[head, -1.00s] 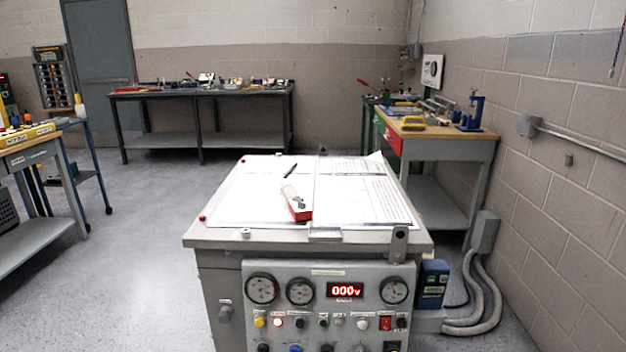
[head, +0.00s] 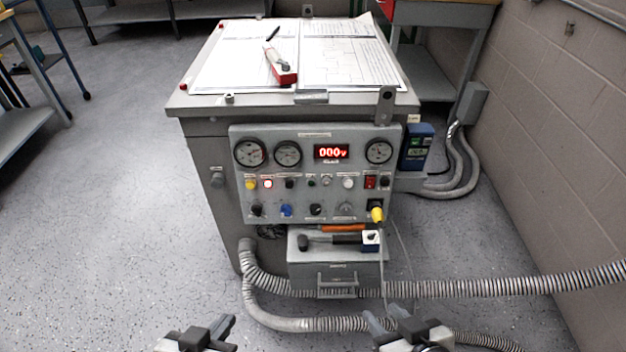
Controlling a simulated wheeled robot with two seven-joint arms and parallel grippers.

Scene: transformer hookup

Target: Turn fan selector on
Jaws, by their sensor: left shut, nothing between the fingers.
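The grey control panel (head: 315,175) faces me on the front of the test bench. Its lower row holds a black knob (head: 256,209), a blue knob (head: 286,210), another black knob (head: 316,209) and a grey selector (head: 345,209). The labels are too small to read, so I cannot tell which is the fan selector. My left gripper (head: 208,331) is at the bottom edge, shut and empty, well below the panel. My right gripper (head: 402,328) is at the bottom right of centre, partly cut off, apart from the panel; its jaw state is unclear.
A yellow plug (head: 377,214) with a hanging cable sits at the panel's lower right. Tools lie on a grey drawer box (head: 337,270) below. Corrugated hoses (head: 450,289) cross in front of the bench. Papers (head: 345,55) cover the bench top. Floor on the left is clear.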

